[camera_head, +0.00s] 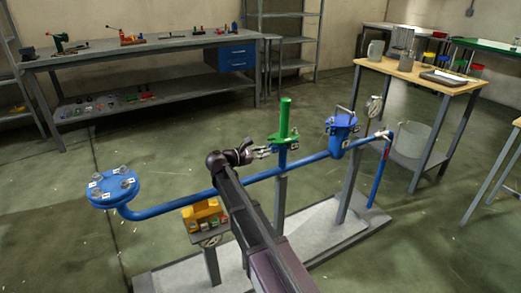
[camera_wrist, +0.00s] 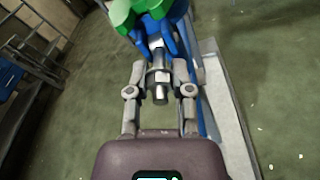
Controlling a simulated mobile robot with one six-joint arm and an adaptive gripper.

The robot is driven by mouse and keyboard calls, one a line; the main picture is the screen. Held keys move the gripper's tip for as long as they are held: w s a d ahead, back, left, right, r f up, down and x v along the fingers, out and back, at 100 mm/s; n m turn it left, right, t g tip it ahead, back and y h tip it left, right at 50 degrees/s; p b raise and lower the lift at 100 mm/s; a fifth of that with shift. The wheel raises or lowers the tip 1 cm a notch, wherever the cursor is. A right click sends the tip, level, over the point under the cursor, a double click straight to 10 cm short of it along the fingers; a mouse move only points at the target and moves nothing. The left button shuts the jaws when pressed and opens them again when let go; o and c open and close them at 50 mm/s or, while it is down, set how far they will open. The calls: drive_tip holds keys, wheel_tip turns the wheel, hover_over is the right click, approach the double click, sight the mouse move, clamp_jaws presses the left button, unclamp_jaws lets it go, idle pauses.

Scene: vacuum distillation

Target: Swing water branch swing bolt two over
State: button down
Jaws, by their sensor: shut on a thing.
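A blue pipe rig (camera_head: 165,211) runs across a low stand. In its middle a green upright cylinder with a green flange (camera_head: 285,122) stands on a blue branch. My gripper (camera_head: 266,152) is beside this flange, reaching in from the left. In the wrist view, the gripper (camera_wrist: 160,80) has its two fingers on either side of a grey metal bolt (camera_wrist: 159,91) and is shut on it. The bolt sticks out from the blue part (camera_wrist: 172,38) under the green flange (camera_wrist: 130,12). Bolt labels are too small to read.
A blue round flange with several bolts (camera_head: 114,187) is at the left end of the pipe. A blue vessel (camera_head: 341,133) stands to the right. A yellow box (camera_head: 203,214) sits below my arm. A wooden-topped table (camera_head: 425,72) is at right, a workbench (camera_head: 140,45) behind.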

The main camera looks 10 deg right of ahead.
sight(265, 151)
drive_tip(key=shift+d+r+g+y+p, duration=0.1)
drive_tip(key=shift+r+g+y+p, duration=0.45)
drive_tip(key=shift+p, duration=0.85)
drive_tip(key=shift+d+r+t+y+p, duration=0.15)
drive_tip(key=shift+r+y+p, duration=0.1)
drive_tip(key=shift+y+p, duration=0.9)
drive_tip(key=shift+d+r+g+y+p, duration=0.1)
drive_tip(key=shift+r+g+y+p, duration=0.25)
drive_tip(key=shift+p, duration=1.3)
drive_tip(key=y+p, duration=0.1)
drive_tip(key=p, duration=0.1)
drive_tip(key=g+y+p, duration=0.1)
drive_tip(key=p, duration=0.1)
drive_tip(key=shift+d+r+y, duration=0.25)
drive_tip(key=shift+r+y, duration=0.05)
drive_tip(key=shift+y, duration=0.05)
drive_tip(key=shift+f, duration=0.1)
drive_tip(key=c, duration=0.7)
unclamp_jaws()
drive_tip(key=shift+c, duration=0.2)
drive_tip(key=shift+a, duration=0.1)
